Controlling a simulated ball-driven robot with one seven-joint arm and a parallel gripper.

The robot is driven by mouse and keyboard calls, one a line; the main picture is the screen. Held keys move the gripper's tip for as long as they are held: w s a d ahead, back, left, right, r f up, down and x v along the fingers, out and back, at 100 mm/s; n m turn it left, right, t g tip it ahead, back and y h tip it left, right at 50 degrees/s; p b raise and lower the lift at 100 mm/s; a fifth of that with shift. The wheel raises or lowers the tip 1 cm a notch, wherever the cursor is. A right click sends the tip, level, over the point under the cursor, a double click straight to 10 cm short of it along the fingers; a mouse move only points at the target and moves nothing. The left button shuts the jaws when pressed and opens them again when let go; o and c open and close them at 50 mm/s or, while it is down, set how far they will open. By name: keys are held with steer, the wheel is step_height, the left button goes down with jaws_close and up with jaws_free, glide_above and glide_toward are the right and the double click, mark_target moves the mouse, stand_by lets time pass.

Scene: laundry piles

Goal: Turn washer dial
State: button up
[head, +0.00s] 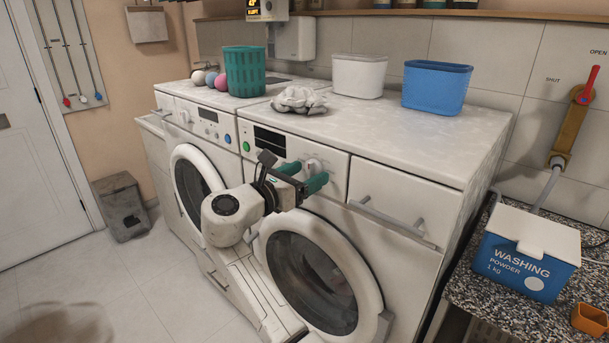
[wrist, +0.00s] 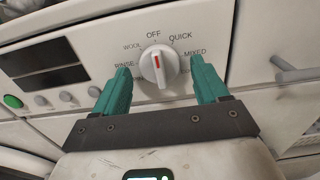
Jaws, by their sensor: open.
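The washer dial (wrist: 158,65) is a round white knob with a red mark on its raised grip, in the middle of the wrist view. The mark points up, close to OFF. Labels WOOL, RINSE, QUICK and MIXED ring it. My gripper (wrist: 160,82) is open, with one green finger on each side of the dial. Gaps show between the fingers and the knob. In the head view my gripper (head: 305,176) is at the right washer's front panel, and the dial (head: 313,165) is partly hidden behind it.
A green button (wrist: 13,101) and small knobs lie left of the dial. A drawer handle (wrist: 297,74) sticks out to the right. The washer's round door (head: 318,280) is below. A green basket (head: 245,72), cloth (head: 298,99) and blue tub (head: 437,88) stand on top.

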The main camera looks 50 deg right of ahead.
steer(key=shift+c, duration=0.3)
steer(key=c, duration=1)
steer(key=shift+o, duration=0.2)
steer(key=shift+m, duration=0.4)
steer(key=m, duration=0.2)
steer(key=shift+m, duration=0.4)
steer(key=m, duration=0.4)
steer(key=shift+w+m+b, duration=0.1)
steer(key=shift+m+b, duration=0.2)
steer(key=shift+b, duration=0.1)
steer(key=m+b, duration=0.1)
steer(key=m, duration=0.2)
steer(key=shift+f+m+b, duration=0.1)
steer(key=shift+m+b, duration=0.2)
steer(key=shift+b, duration=0.05)
steer(key=shift+m+b, duration=1.05)
steer(key=shift+m, duration=0.85)
